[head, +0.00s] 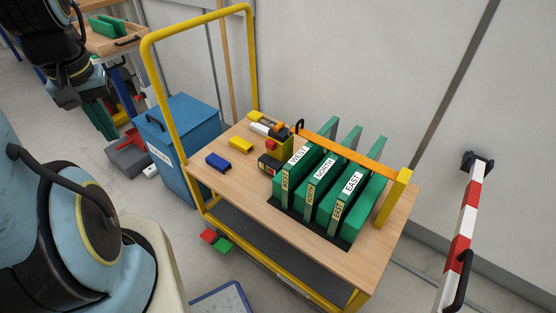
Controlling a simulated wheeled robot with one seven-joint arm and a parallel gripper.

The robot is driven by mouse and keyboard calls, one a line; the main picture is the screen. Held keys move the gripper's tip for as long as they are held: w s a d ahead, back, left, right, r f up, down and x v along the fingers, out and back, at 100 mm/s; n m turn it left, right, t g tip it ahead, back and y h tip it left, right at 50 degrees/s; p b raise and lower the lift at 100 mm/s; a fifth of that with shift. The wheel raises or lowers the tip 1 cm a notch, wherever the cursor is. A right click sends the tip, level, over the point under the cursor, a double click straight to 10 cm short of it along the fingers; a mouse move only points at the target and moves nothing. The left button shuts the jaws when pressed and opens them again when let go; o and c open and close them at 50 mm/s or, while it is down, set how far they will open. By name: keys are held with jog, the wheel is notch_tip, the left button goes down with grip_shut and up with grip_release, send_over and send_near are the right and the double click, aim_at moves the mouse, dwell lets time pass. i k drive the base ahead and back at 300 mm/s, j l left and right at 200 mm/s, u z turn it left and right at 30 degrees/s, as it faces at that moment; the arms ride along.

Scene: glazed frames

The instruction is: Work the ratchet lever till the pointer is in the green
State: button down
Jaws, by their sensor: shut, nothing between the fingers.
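The ratchet (281,141), a yellow and dark block with a red part, stands on the trolley deck left of the green cases. A pale and orange bar beside it (262,128) may be its lever. A small dark gauge (269,164) with coloured bands sits in front of it; its pointer is too small to read. An orange strap (345,149) runs from near the ratchet over the cases to a yellow post (393,198). My gripper (78,101) is at the upper left, shut and empty, well away from the ratchet.
Green cases marked WEST (298,157), NORTH (322,168) and EAST (351,183) stand in a dark base. Blue (217,162) and yellow (241,144) blocks lie on the deck. The yellow trolley handle (152,75) rises between my gripper and the ratchet. A striped barrier (466,222) stands right.

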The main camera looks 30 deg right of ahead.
aim_at(255, 116)
jog(key=z, duration=1)
